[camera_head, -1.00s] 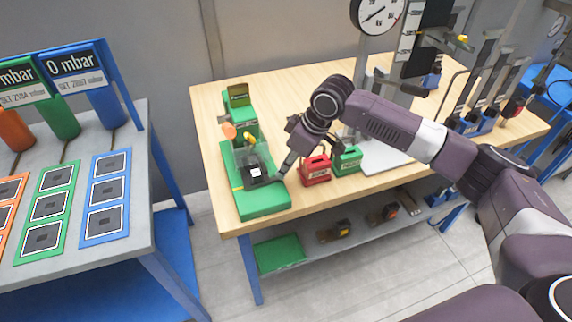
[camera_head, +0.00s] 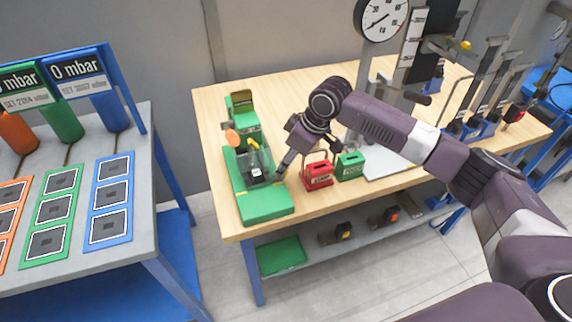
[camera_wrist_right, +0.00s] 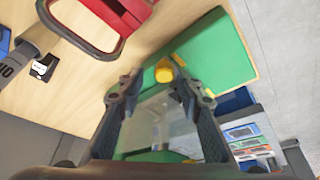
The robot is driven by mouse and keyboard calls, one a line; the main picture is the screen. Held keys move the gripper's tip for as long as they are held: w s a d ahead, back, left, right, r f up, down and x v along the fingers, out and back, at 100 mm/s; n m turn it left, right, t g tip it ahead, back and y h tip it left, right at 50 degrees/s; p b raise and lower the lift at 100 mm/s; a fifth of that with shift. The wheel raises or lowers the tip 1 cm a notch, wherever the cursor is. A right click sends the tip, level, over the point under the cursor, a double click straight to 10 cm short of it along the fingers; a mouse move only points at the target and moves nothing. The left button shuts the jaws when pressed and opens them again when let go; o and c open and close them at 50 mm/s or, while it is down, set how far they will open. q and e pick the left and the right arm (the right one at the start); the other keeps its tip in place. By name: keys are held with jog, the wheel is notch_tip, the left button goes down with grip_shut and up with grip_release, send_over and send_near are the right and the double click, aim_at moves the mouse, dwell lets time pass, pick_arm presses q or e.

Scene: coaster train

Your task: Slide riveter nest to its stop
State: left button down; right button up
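The green riveter (camera_head: 243,130) stands at the left end of the wooden table, with a long green base (camera_head: 266,207). Its dark nest (camera_head: 257,174), with a white label, sits on the base beneath the riveter's head. A clear part stands around or beside the nest. My right gripper (camera_head: 280,174) reaches down at the nest's right side. In the right wrist view its two fingers (camera_wrist_right: 163,88) are apart, with a yellow knob (camera_wrist_right: 163,72) beyond the tips and a clear panel showing between them. The nest's contact with the fingers is hidden. My left gripper is out of view.
A red box (camera_head: 318,174) and a green box (camera_head: 350,165) with handles stand just right of my gripper. A dial gauge stand (camera_head: 381,20) is behind them. A side table (camera_head: 146,235) with coloured pads is at left.

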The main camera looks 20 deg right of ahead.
jog(key=shift+s+f, duration=0.1)
jog(key=shift+d, duration=0.1)
jog(key=v, duration=1.2)
dwell(0.4)
